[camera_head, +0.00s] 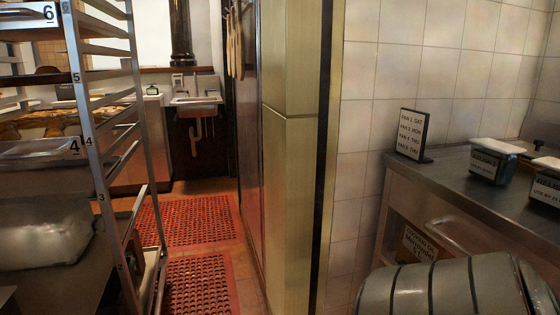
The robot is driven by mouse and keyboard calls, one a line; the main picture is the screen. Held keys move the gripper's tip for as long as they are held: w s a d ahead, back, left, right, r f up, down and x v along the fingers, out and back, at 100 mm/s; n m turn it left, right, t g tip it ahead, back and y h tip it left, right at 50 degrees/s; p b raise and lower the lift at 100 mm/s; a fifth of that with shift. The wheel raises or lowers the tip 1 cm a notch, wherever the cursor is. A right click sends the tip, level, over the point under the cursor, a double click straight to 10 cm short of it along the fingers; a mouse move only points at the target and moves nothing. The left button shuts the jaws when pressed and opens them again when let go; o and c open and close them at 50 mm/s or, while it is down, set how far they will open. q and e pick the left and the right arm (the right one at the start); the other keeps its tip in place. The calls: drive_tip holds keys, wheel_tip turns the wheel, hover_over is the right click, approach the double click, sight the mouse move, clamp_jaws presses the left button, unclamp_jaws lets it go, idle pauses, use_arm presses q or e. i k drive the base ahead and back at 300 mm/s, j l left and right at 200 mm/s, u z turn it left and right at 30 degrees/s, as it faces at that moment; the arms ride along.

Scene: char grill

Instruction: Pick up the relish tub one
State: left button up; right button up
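Two dark tubs stand on the steel counter at the right. The nearer-to-middle tub (492,161) has a white top and a pale label that I cannot read clearly. The second tub (546,184) is cut off by the right edge, and its label is also too small to read surely. I cannot tell which of them, if either, is relish tub one. Neither of my grippers is in view.
A black sign (411,135) listing pans and days stands on the steel counter (440,178). A grey banded rounded object (450,288) is in front of it. A wall column (288,160) divides the view. A tray rack (100,150) stands left, beside red floor mats (190,219).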

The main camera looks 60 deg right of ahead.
sight(495, 162)
drive_tip(key=z, duration=2.95)
